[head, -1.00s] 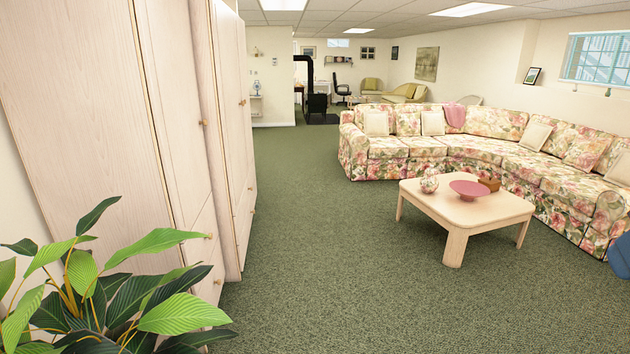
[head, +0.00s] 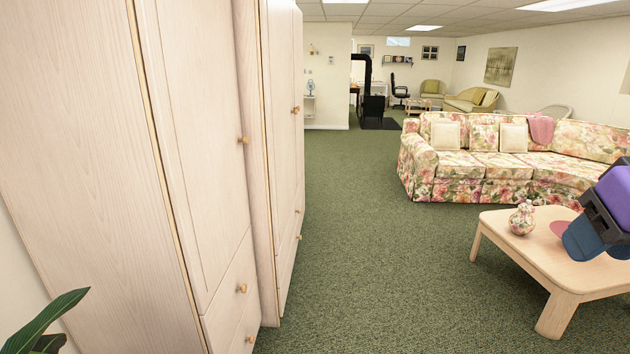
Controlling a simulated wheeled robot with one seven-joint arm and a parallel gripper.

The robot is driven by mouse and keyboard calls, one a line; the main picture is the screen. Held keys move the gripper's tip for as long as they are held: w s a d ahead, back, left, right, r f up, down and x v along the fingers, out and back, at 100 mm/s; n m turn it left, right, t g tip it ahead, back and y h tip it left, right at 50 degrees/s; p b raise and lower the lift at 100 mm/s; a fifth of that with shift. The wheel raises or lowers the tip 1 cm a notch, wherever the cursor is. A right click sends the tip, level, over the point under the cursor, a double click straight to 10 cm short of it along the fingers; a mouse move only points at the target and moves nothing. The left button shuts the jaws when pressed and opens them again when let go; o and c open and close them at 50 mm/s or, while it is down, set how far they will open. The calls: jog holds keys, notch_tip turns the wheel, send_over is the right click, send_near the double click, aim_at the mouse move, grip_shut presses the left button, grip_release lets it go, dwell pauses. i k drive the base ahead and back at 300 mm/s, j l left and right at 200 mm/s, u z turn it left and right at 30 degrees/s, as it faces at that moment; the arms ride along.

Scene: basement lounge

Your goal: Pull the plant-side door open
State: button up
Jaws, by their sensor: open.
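The tall pale-wood wardrobe (head: 80,130) stands along the left side. Its near, plant-side door (head: 190,110) is shut, with a small round wooden knob (head: 243,140) on its right part. The green plant (head: 45,325) shows only as a few dark leaves in the lower left corner. Part of my arm (head: 598,215), purple, dark and blue, shows at the right edge, in front of the coffee table and well apart from the door. My gripper's fingers are not visible.
Drawers with knobs (head: 241,288) lie below the door. A second, protruding wardrobe section (head: 275,150) stands just beyond. The coffee table (head: 500,232) carries a floral vase (head: 522,218) and a partly hidden pink bowl. A floral sofa (head: 480,165) stands behind. Green carpet (head: 350,240) is clear between.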

aim_at(274, 14)
jog(key=i, duration=2.25)
jog(key=i+l, duration=0.1)
jog(key=i, duration=2.2)
jog(key=j+u, duration=0.05)
jog(key=j, duration=0.05)
